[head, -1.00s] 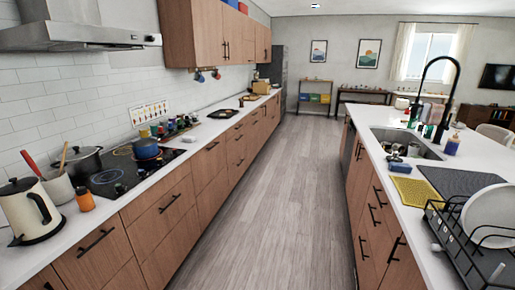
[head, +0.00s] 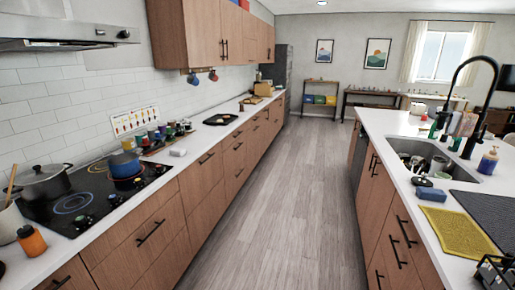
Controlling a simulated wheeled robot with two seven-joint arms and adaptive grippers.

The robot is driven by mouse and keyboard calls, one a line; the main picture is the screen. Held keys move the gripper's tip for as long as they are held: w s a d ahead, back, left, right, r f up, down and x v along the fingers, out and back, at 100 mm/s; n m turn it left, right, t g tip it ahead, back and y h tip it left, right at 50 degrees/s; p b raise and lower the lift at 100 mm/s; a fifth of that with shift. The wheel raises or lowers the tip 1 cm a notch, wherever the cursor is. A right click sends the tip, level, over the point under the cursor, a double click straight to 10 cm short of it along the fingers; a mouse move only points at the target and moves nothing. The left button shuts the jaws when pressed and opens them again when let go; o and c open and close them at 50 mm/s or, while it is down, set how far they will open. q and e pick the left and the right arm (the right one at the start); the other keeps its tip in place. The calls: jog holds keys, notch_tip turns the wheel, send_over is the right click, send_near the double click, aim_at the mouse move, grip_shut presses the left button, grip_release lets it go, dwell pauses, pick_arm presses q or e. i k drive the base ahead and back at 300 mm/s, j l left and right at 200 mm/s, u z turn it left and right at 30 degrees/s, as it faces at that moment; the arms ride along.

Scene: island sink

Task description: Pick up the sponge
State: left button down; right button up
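A small blue block that looks like the sponge (head: 431,194) lies flat on the white island counter. It is between the sink (head: 436,163) and a yellow mat (head: 458,232), near the aisle edge. A small dark item (head: 421,181) lies just behind it.
The aisle floor (head: 290,190) is clear between the counters. The left counter holds a stove with a blue pot (head: 125,166).

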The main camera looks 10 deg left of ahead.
aim_at(175, 151)
jog(key=i+u, duration=0.1)
jog(key=i, duration=0.75)
jog(key=i+l+u, duration=0.1)
jog(key=i+u, duration=0.2)
jog(key=i+l+u, duration=0.3)
jog(key=i, duration=0.15)
jog(key=i+l+u, duration=0.25)
jog(key=u, duration=0.2)
jog(key=i+l+u, duration=0.65)
jog(key=l+u, duration=0.25)
jog(key=i+l+u, duration=0.15)
jog(key=l+u, duration=0.65)
jog(key=l, duration=0.25)
jog(key=l+u, duration=0.35)
jog(key=l, duration=0.25)
